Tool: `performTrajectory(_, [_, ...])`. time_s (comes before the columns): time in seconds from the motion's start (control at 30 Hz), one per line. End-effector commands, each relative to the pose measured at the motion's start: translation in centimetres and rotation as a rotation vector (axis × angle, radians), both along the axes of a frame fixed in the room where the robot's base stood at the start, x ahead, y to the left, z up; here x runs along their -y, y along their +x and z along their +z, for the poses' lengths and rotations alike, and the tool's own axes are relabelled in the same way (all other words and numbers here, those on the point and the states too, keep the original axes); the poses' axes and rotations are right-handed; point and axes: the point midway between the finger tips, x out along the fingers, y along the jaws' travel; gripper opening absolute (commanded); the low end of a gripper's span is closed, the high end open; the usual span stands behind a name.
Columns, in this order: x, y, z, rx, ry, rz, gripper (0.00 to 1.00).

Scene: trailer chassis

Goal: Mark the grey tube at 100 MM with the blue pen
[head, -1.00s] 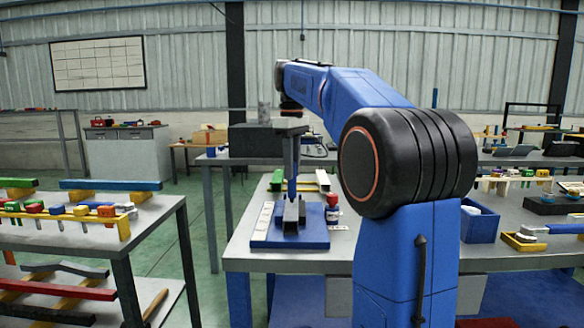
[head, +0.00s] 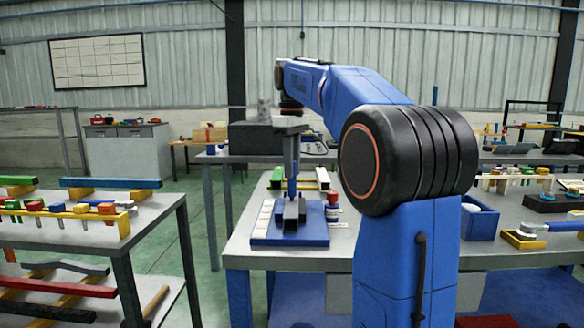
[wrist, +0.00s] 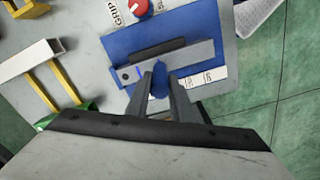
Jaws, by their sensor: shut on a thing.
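My gripper (wrist: 160,82) is shut on the blue pen (wrist: 159,92), which points down between the fingers. In the head view the pen (head: 292,186) stands upright over the grey tube (head: 291,217). In the wrist view the grey tube (wrist: 196,55) lies across a blue fixture (wrist: 197,22), and the pen is at its near edge. I cannot tell whether the tip touches the tube. A white strip with dark marks (wrist: 208,77) lies on the fixture beside the tube, partly hidden by a finger; its figures are not readable.
A dark block (wrist: 158,50) stands along the tube's far side. A red-topped round item (wrist: 138,7) is near the fixture. A white bar on yellow supports (wrist: 28,60) lies to the left. The bench edge (head: 290,262) is close in front of the fixture.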

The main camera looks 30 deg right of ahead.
Motion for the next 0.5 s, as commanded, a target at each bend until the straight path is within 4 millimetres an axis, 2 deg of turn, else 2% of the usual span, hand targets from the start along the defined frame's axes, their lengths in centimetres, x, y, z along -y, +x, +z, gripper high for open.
performTrajectory(0.5, [0.0,0.0,2.5,0.001,0.000,0.000,0.00])
